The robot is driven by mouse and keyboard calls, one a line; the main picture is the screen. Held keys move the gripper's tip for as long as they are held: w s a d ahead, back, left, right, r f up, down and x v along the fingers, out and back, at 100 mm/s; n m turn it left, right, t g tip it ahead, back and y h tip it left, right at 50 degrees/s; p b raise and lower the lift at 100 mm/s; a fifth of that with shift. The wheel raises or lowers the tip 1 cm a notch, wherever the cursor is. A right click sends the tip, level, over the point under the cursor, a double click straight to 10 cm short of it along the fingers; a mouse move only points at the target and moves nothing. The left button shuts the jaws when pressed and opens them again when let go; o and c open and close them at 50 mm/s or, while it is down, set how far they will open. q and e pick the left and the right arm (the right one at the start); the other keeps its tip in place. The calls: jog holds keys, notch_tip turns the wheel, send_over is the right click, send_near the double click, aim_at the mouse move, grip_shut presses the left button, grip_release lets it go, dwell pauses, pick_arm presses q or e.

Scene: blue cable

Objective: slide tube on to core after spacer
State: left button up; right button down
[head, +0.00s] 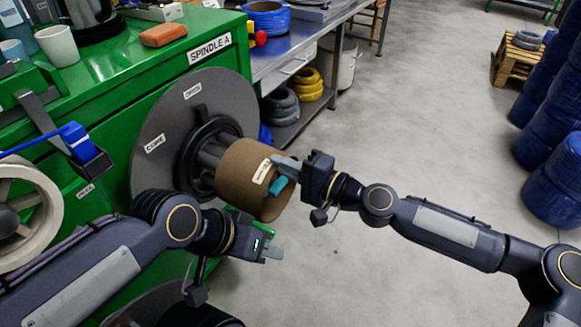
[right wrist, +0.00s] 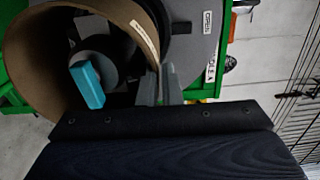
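The brown cardboard tube (head: 240,172), with a pale label, surrounds the outer end of the grey barred core (head: 209,152). Bars show between the tube and the black ring-shaped spacer (head: 187,155), which lies against the grey disc (head: 150,120). A teal block (right wrist: 88,84) shows inside the tube's mouth in the right wrist view. My right gripper (head: 284,166) is at the tube's outer rim. Its grey fingers (right wrist: 160,85) appear shut on the tube wall. My left gripper (head: 272,252) is below the tube, apart from it; its finger gap is not clear.
The green cabinet (head: 110,72) labelled SPINDLE A stands behind the disc, with an orange block (head: 163,35) and cup (head: 58,46) on top. A pale reel (head: 25,210) is at left. A steel bench (head: 290,45) stands behind. Blue coils (head: 553,180) stand at right; the floor between is clear.

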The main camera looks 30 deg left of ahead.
aim_at(254, 153)
jog(key=shift+w+a, duration=0.1)
jog(key=shift+a, duration=2.65)
jog(key=shift+b, duration=0.4)
jog(key=shift+a+r, duration=0.1)
jog(key=shift+a, duration=1)
dwell(0.3)
jog(key=shift+f+b, duration=0.65)
jog(key=shift+b, duration=0.1)
dwell(0.5)
jog(key=c, duration=1.7)
grip_release()
jog(key=shift+a, duration=0.2)
jog(key=o, duration=0.6)
jog(key=shift+d, duration=0.15)
